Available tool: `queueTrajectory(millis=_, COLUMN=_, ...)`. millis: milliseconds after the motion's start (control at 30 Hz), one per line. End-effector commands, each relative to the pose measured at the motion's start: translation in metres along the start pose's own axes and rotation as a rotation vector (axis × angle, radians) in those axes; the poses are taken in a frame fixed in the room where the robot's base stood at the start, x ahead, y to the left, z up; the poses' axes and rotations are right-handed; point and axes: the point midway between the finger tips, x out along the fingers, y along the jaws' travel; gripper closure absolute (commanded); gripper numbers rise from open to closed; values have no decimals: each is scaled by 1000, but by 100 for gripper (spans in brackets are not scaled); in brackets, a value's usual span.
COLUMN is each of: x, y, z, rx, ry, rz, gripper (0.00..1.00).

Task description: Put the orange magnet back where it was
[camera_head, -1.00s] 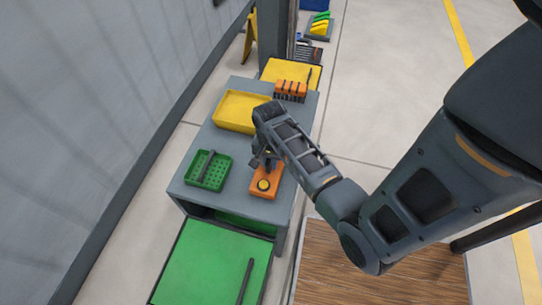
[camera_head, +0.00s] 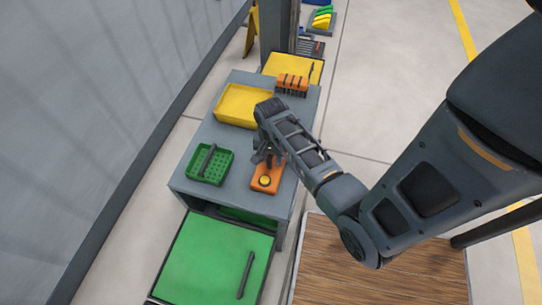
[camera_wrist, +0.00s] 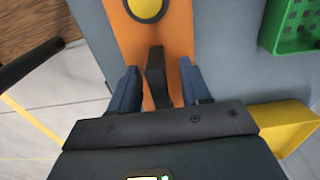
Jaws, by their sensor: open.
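The orange magnet (camera_head: 267,181) lies on the grey bench's near right part. It is a flat orange plate with a round yellow button, also seen in the wrist view (camera_wrist: 128,38). My gripper (camera_head: 268,160) is low over its far end in the head view. In the wrist view my gripper (camera_wrist: 158,80) is open, with one blue-grey finger on each side of a dark upright piece (camera_wrist: 155,70) that stands over the orange plate. Gaps show on both sides of this piece. Where it joins the plate is hidden.
The grey bench (camera_head: 237,190) carries a green perforated tray (camera_head: 222,171) with a dark bar, a yellow tray (camera_head: 240,107) and an orange slotted block (camera_head: 291,84). A green surface (camera_head: 205,262) with a dark bar lies below the near end. A wall runs along the left.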

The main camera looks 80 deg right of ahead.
Motion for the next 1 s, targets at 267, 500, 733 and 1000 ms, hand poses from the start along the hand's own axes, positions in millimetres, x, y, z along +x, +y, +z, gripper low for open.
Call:
queueTrajectory(millis=267, x=-27, y=-1, z=0, rx=-1, ry=2, rz=-3, gripper=53)
queueTrajectory(millis=500, x=-77, y=-1, z=-1, rx=0, ry=2, rz=-3, gripper=53)
queueTrajectory(millis=733, x=-112, y=-1, z=0, rx=0, ry=1, rz=-1, gripper=53)
queueTrajectory(millis=1000, x=-113, y=2, z=16, rx=-73, ry=38, rz=-31, gripper=53)
